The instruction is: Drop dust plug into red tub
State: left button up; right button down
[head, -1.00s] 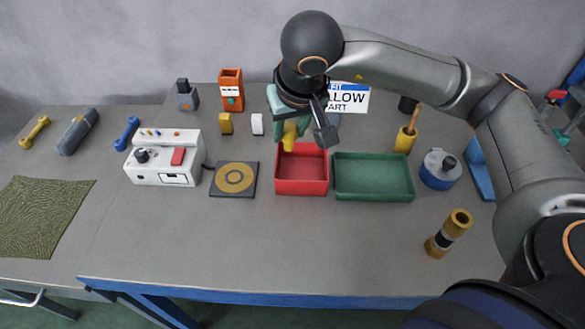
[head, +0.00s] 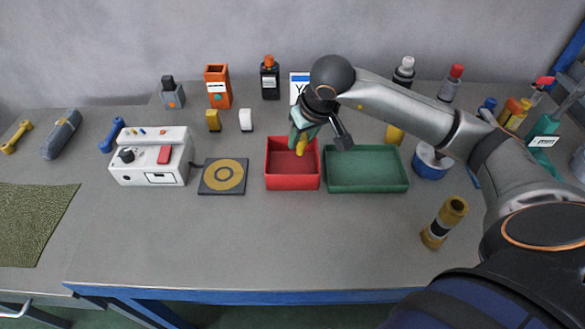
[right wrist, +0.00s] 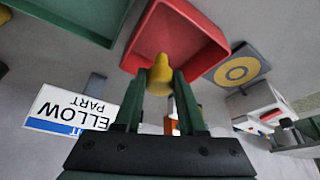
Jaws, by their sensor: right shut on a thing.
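The yellow dust plug (head: 301,148) is held between the green fingers of my right gripper (head: 301,138). In the right wrist view the plug (right wrist: 160,72) sits between the two fingertips. The red tub (head: 291,183) is an open box on the table, left of a green tray. The plug shows over the tub's back right part. In the right wrist view the plug overlaps the near edge of the tub (right wrist: 185,22); its exact height above the floor is hard to tell. My left gripper is not in view.
The green tray (head: 367,185) stands close to the tub's right side. A dark pad with a yellow ring (head: 222,177) and a white device (head: 150,165) lie to the left. The front middle of the table is clear.

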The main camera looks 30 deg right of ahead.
jog(key=shift+f+b, duration=0.65)
jog(key=shift+f, duration=0.8)
jog(key=shift+c, duration=2)
grip_release()
jog(key=v, duration=1.2)
jog(key=shift+s+r, duration=0.15)
jog(key=shift+r, duration=0.15)
